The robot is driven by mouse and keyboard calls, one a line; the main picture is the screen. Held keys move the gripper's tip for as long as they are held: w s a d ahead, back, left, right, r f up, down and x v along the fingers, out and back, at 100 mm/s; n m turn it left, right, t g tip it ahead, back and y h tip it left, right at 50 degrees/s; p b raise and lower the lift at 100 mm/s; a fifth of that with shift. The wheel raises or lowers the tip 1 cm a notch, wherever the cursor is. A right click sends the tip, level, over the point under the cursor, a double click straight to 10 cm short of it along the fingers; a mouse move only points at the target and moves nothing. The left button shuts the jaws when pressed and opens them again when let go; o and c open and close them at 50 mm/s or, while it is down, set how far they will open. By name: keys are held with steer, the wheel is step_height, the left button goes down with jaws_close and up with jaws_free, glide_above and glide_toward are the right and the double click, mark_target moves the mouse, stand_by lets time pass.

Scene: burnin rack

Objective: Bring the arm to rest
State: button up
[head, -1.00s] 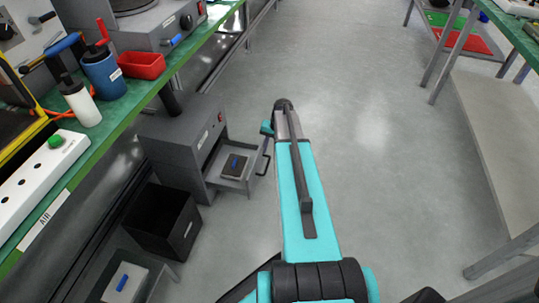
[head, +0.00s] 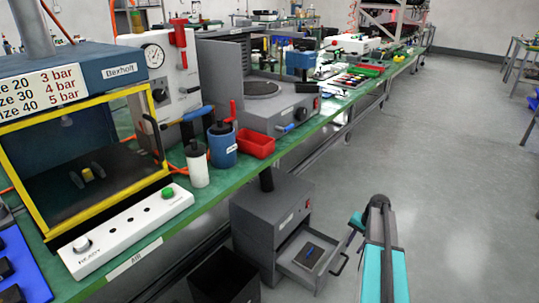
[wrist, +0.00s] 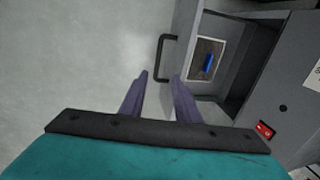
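My arm (head: 384,262) shows at the lower right of the head view, coloured teal and dark grey, reaching down beside a low grey cabinet. My gripper (wrist: 160,78) shows in the wrist view with its two purple-grey fingers apart and nothing between them. The fingers point toward the handle (wrist: 163,58) of the cabinet's open drawer, and I cannot tell the exact gap. The drawer (head: 312,262) is pulled out and holds a dark flat block with a blue mark (head: 308,256), which also shows in the wrist view (wrist: 207,62).
The bench holds a yellow-framed press, a white button panel (head: 128,230) and a red tray (head: 256,144). Floor to the right (head: 455,170) is clear.

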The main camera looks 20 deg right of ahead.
steer(key=s+a+f+n+g+p, duration=0.15)
steer(key=a+p, duration=0.25)
steer(key=a, duration=0.5)
steer(key=s+a+n+g+y+p, duration=0.15)
steer(key=a+p, duration=0.25)
steer(key=a, duration=0.5)
steer(key=s+a+f+n+h+p, duration=0.1)
steer(key=s+a+p, duration=0.25)
steer(key=a, duration=0.55)
steer(key=s+a+n+g+p, duration=0.3)
steer(key=s+a+p, duration=0.3)
steer(key=s+a, duration=0.5)
steer(key=s+r+n+g+h+p, duration=0.1)
steer(key=s+r+n+p, duration=0.1)
steer(key=s, duration=1.2)
steer(key=shift+s+a+r+n+h+p, duration=0.15)
steer(key=shift+s+a+n+h+p, duration=0.25)
steer(key=shift+n+p, duration=0.4)
steer(key=shift+w, duration=0.1)
